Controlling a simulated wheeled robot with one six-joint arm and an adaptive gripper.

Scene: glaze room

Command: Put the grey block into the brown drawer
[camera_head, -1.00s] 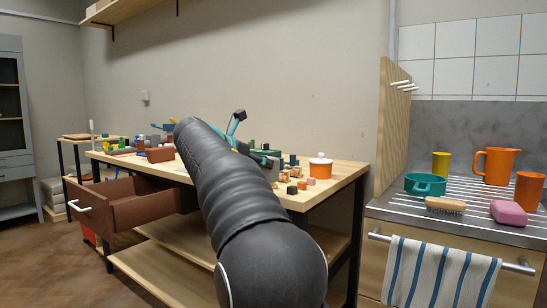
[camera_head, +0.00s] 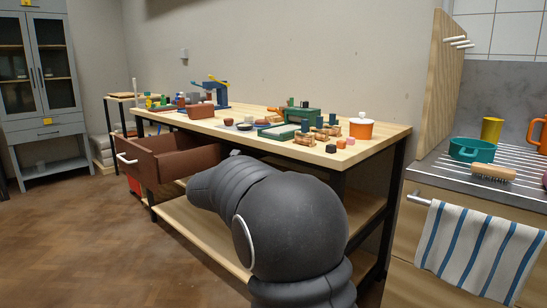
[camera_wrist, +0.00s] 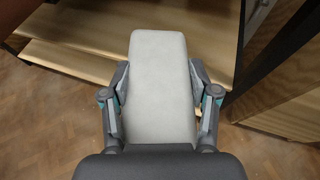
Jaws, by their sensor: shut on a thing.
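The grey block (camera_wrist: 159,85) shows in the wrist view as a long pale grey piece. My gripper (camera_wrist: 160,88) is shut on it, with one finger along each side. In the head view my arm hides the gripper and the block. The brown drawer (camera_head: 165,165) is pulled out at the left end of the wooden workbench (camera_head: 375,142), with a pale handle on its front. It stands open, and the part of its inside that shows looks empty. My arm is in front of the bench, to the right of the drawer.
Small blocks, a green tool, a blue tool and an orange pot (camera_head: 361,128) stand on the bench. A lower shelf (camera_head: 205,232) lies under it. A counter with a striped towel (camera_head: 478,248) is at the right. The floor (camera_head: 70,240) at the left is clear.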

